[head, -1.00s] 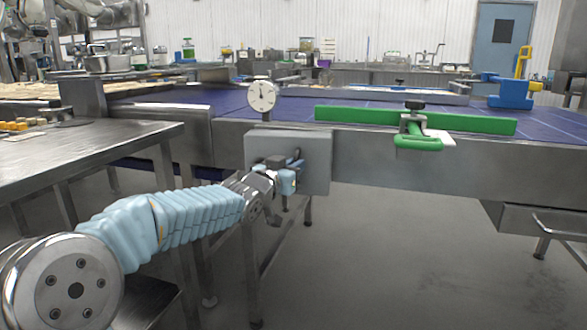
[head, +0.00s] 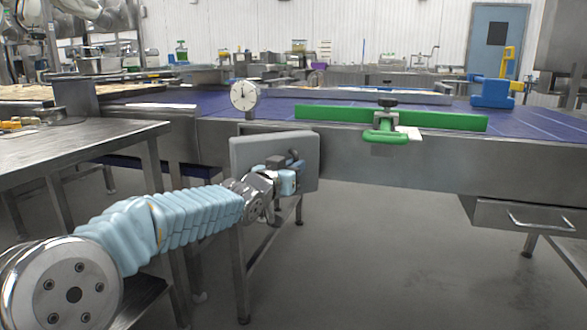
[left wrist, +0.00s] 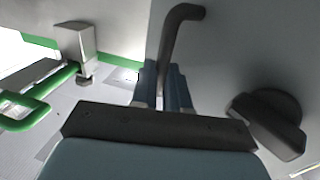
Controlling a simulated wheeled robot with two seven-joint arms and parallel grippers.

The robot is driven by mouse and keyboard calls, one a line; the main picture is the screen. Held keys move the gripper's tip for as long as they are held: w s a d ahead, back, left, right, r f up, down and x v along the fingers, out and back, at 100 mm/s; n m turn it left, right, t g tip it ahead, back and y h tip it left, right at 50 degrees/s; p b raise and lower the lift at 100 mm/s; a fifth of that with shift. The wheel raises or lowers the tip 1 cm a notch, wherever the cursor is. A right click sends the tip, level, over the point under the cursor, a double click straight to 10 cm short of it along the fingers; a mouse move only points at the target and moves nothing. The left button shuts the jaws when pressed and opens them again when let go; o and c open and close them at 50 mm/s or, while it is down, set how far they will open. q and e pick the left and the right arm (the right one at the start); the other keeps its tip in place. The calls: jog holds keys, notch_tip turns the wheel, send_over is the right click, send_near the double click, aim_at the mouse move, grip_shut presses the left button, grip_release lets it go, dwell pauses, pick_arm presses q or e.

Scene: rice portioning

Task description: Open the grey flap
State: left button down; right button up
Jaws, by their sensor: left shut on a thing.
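The grey flap (head: 247,152) is a flat panel on the front of the conveyor's steel side, below the dial. It stands at an angle to that side, with a dark gap along its top edge. Its dark bent handle (left wrist: 171,48) runs between the blue fingers of my left gripper (left wrist: 161,88) in the left wrist view. In the head view my left gripper (head: 287,181) is shut on this handle in front of the flap. A dark knob (left wrist: 270,115) sits on the flap to the right in the wrist view. My right gripper is not in view.
A round white dial (head: 244,95) stands above the flap. A green rail (head: 390,118) with a green clamp (head: 384,137) lies along the blue conveyor belt (head: 540,124). A steel table (head: 80,145) is at the left. The floor right of the flap is clear.

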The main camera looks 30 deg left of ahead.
pick_arm(q)
jog(key=c, duration=1.1)
grip_release()
jog(key=shift+c, duration=0.2)
jog(key=s, duration=1.3)
jog(key=shift+s+d, duration=0.3)
jog(key=shift+s, duration=0.1)
